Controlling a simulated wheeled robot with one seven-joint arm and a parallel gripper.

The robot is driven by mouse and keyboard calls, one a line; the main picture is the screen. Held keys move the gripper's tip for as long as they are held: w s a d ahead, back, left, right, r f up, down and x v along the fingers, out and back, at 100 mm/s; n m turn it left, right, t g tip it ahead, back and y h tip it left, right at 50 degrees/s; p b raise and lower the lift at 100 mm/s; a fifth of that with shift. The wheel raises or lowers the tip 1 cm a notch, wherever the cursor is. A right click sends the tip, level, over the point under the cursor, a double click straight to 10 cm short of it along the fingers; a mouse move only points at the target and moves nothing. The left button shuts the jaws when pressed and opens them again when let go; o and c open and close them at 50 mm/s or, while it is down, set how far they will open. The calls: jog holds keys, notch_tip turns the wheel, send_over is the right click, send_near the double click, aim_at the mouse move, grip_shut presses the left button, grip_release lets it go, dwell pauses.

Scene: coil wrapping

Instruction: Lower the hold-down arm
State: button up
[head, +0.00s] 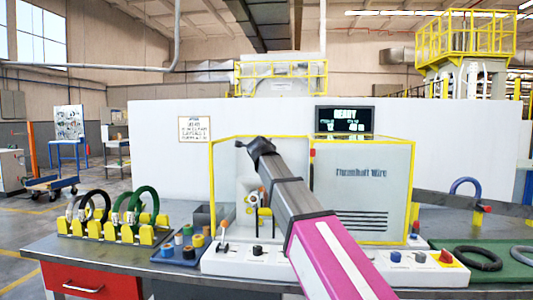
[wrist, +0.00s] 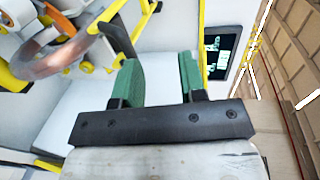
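The coil wrapping machine (head: 362,190) stands on the bench behind a yellow frame. Its wrapping head (head: 252,203) shows small, partly behind my arm in the head view. In the wrist view, a copper-coloured ring (wrist: 45,66) with yellow parts sits at the upper left. A dark bar (wrist: 117,38) rises just beyond my left finger; I cannot tell whether it is the hold-down arm or touches the finger. My gripper (wrist: 160,80) has two green-padded fingers standing apart with nothing between them. In the head view my gripper (head: 253,146) is high, by the frame's top edge.
A rack (head: 112,230) at the left holds green and dark coils. A blue tray (head: 180,250) with small spools stands beside it. A control panel (head: 235,262) with knobs runs along the front. The display (head: 345,120) reads READY. Coils lie on a green mat (head: 445,244) at right.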

jog(key=s+r, duration=0.1)
jog(key=s, duration=0.8)
jog(key=shift+a+r, duration=0.25)
jog(key=shift+r, duration=0.05)
